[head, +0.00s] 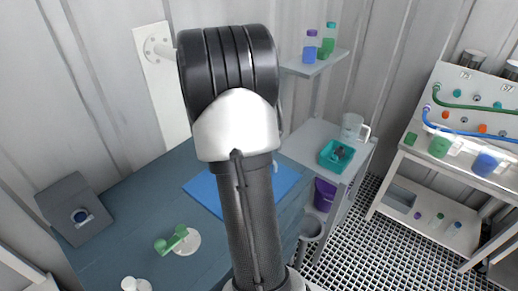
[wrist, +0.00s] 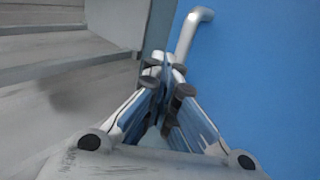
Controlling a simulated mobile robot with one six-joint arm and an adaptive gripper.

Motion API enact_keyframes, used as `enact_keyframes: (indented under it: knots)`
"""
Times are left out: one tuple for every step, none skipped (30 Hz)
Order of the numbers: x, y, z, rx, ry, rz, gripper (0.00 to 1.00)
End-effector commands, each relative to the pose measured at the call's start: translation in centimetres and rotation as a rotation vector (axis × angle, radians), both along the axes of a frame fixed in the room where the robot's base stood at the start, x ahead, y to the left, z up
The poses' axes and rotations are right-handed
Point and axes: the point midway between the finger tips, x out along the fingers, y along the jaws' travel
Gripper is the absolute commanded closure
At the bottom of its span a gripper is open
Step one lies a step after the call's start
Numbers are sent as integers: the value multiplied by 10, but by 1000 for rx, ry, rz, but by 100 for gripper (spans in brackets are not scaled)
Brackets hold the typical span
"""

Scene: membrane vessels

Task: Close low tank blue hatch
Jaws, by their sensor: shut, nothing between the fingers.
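The blue hatch (head: 204,194) shows in the head view as a bright blue panel on the dark blue-grey tank top (head: 130,215). My arm covers its middle, so I cannot tell whether it lies fully flat. In the wrist view the blue hatch (wrist: 262,80) fills the right side, with a silver bar handle (wrist: 192,32) standing on it at the top. My gripper (wrist: 167,72) is shut and empty, beside the hatch's left edge and just below the handle in the picture. I cannot tell whether the fingertips touch the hatch. The gripper is hidden in the head view.
A green valve handle (head: 172,240) and a grey box (head: 75,209) are on the left. A shelf with bottles (head: 310,46), a teal tray (head: 337,155), a purple bucket (head: 325,194) and a hose rack (head: 470,120) stand right. Grated floor (head: 385,225) is open between.

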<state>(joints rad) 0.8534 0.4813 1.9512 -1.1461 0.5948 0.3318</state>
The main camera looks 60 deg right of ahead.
Motion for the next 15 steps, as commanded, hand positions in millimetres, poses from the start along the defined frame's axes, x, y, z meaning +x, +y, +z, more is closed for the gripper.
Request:
enact_keyframes:
  knots:
    - [-1,1,-2,3,1,0,100]
    - [0,1,-2,3,1,0,100]
    - [0,2,-1,2,2,0,100]
    - [0,2,0,2,2,0,100]
    - [0,3,2,2,1,0,100]
    - [1,6,5,1,1,0,100]
    - [2,8,8,0,1,1,100]
    - [3,11,12,0,-1,1,100]
    - [4,15,17,0,-1,2,100]
    - [5,18,22,-1,-2,2,100]
    - [6,22,28,-2,-2,2,100]
    - [8,27,35,-3,-3,3,100]
    - [9,32,40,-2,-4,2,100]
    - [9,35,46,-3,-3,3,100]
    - [11,41,53,-3,-3,3,100]
